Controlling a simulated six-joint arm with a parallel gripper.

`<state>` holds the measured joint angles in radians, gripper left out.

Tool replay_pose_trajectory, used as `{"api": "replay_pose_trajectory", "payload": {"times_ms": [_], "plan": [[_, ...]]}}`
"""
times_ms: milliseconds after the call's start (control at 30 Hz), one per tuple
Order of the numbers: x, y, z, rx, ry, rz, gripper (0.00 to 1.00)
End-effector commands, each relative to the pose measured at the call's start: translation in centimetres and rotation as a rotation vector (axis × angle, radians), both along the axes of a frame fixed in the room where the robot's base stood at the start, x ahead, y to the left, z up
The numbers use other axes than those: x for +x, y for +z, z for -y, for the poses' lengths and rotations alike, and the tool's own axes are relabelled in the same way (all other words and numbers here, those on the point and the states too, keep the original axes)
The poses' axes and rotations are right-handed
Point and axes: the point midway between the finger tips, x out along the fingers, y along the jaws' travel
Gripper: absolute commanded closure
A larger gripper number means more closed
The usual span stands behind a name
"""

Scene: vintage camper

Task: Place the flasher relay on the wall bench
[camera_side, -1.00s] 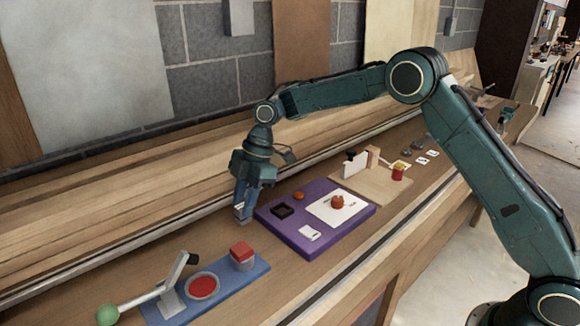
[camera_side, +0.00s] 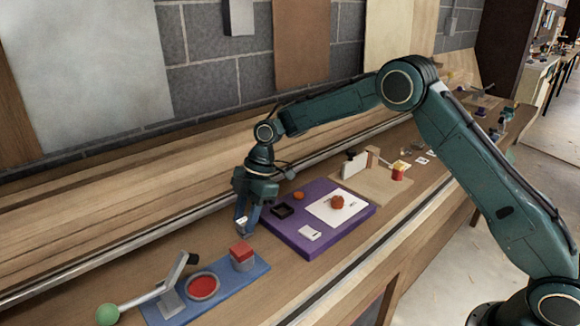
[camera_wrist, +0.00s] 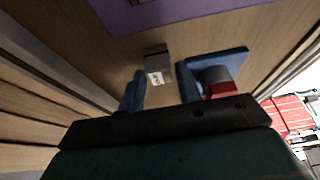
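The flasher relay (camera_wrist: 157,66) is a small dark grey box with a white label. In the wrist view it sits between the blue fingertips of my gripper (camera_wrist: 158,85). In the side view my gripper (camera_side: 244,222) points down and the relay's pale label (camera_side: 241,221) shows between its fingers. The fingers appear shut on the relay. The wall bench (camera_side: 120,268) is the long wooden worktop along the block wall. The relay is low over bare bench, left of the purple mat; I cannot tell whether it touches the wood.
The purple mat (camera_side: 313,252) lies to the right with a white card and small parts on it. A blue plate (camera_side: 218,280) with a red-topped block (camera_side: 242,256), red disc and green-knobbed lever (camera_side: 108,314) lies close in front. A metal rail (camera_side: 110,260) runs behind.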

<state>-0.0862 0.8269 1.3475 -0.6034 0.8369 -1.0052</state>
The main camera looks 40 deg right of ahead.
Motion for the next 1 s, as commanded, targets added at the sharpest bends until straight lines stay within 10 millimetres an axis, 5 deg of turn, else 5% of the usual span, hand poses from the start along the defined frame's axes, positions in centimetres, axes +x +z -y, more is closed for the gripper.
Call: {"api": "replay_pose_trajectory", "payload": {"times_ms": [567,1000], "plan": [[0.0,0.7,0.2,0.0,-0.001,0.001,0.52],[0.1,6.3,2.5,-0.001,-0.002,0.004,0.52]]}}
